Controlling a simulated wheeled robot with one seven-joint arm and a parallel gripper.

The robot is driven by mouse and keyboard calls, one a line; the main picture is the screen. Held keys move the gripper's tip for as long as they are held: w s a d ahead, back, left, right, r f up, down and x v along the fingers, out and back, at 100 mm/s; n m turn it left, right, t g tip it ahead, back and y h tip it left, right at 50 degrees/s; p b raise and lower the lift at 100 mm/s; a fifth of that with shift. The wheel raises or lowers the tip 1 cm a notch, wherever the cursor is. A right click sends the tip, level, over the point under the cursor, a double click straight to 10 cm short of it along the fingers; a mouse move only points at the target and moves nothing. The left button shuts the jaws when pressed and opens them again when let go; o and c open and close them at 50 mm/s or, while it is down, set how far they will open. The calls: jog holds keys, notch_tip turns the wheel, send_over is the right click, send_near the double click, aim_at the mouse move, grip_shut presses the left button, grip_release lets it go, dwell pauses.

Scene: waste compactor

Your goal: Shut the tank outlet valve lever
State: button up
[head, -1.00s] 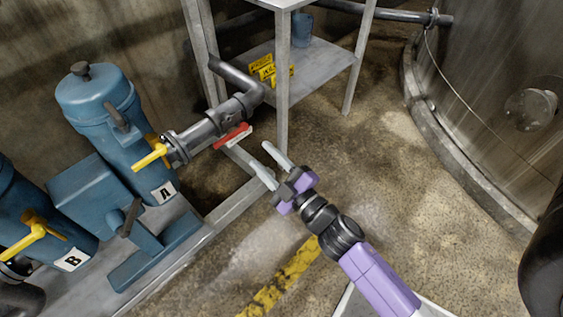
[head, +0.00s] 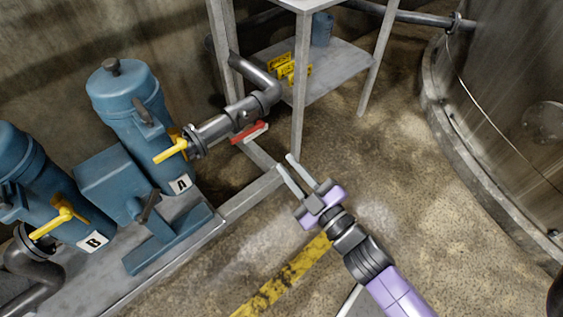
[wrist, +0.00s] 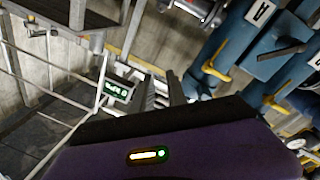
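A red lever (head: 250,132) with a pale marking lies along the underside of a grey pipe (head: 238,114) beside pump A. A yellow lever (head: 171,151) is at the pipe's near end, and another yellow lever (head: 58,222) is at pump B. No label shows which one is the tank outlet lever. My gripper (head: 285,162) is open and empty, to the lower right of the red lever in the picture and apart from it. The wrist view shows yellow levers (wrist: 215,64) right of the dark fingers (wrist: 161,92).
Blue pumps (head: 125,95) stand on a grey base at left. A metal stand (head: 300,90) with a shelf rises behind my gripper. A large tank (head: 510,120) is at right. Open floor lies between, with a yellow stripe (head: 285,278).

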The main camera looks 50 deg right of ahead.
jog(key=shift+h, duration=0.4)
jog(key=w+d+f+b, duration=0.1)
jog(key=w+f+b, duration=0.1)
jog(key=f+b, duration=0.1)
jog(key=w+d+f+b, duration=0.1)
jog(key=f, duration=0.1)
jog(key=shift+w+d+f+b, duration=0.2)
jog(key=shift+w+d+b, duration=0.15)
jog(key=shift+b, duration=0.05)
grip_shut()
jog(key=n+t+b, duration=0.1)
jog(key=n+b, duration=0.6)
jog(key=n, duration=0.4)
send_near(247, 131)
jog(key=s+f, duration=0.2)
jog(key=s, duration=0.3)
notch_tip(247, 131, down, 7)
jog(key=w+a+n+t+y+b, duration=0.1)
jog(key=w+a+n+y+b, duration=0.15)
jog(key=n, duration=1.55)
jog(key=w+d+r, duration=0.2)
jog(key=w+r, duration=0.4)
jog(key=w, duration=0.3)
jog(key=shift+w+d+r+h, duration=0.25)
jog(key=shift+w+r+h, duration=0.1)
jog(key=shift+w, duration=0.05)
